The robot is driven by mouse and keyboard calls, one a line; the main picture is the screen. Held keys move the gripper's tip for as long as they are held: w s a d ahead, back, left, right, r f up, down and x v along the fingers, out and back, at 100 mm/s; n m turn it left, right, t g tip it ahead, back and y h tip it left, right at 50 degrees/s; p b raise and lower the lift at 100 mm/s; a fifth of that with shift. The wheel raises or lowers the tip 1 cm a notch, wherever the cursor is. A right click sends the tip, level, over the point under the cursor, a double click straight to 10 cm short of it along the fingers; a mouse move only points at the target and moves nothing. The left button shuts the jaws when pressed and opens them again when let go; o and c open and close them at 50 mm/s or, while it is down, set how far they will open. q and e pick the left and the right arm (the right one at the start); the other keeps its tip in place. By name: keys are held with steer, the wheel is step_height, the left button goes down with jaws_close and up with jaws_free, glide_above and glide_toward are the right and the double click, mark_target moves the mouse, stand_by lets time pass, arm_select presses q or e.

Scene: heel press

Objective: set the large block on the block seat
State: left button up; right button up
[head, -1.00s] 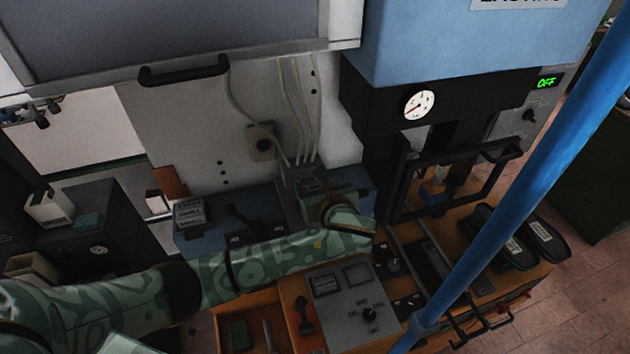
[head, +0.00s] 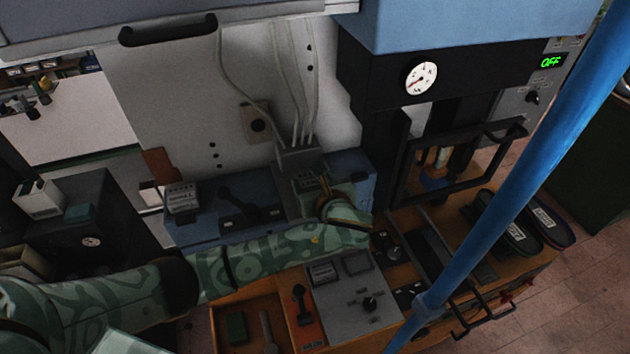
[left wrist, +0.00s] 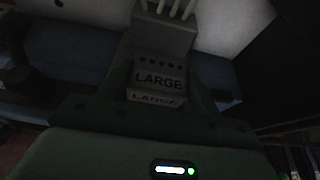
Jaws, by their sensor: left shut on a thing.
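The large block (left wrist: 158,82) is a grey block lettered LARGE, with a row of dark holes along its upper edge. In the left wrist view it sits between the two fingers of my left gripper (left wrist: 160,100), which is shut on it. In the head view my left gripper (head: 325,190) is over the blue bench unit, just in front of a grey tubed housing (head: 298,157). This housing, with pale tubes, also shows right behind the block in the left wrist view (left wrist: 162,42). It may be the block seat. The block's underside is hidden, so I cannot tell whether it touches anything.
Another grey block (head: 182,198) with a blurred label stands on the blue unit, left of a black lever (head: 238,203). A control panel (head: 355,287) lies in front of my forearm. The press's barred guard (head: 455,165) and a blue post (head: 500,180) are at right.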

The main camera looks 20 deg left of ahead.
arm_select(q)
steer(key=shift+f, duration=0.2)
stand_by(0.4)
steer(key=o, duration=1.3)
steer(key=shift+f, duration=0.1)
steer(key=shift+b+v, duration=0.8)
steer(key=shift+v, duration=7.4)
steer(key=shift+d, duration=0.1)
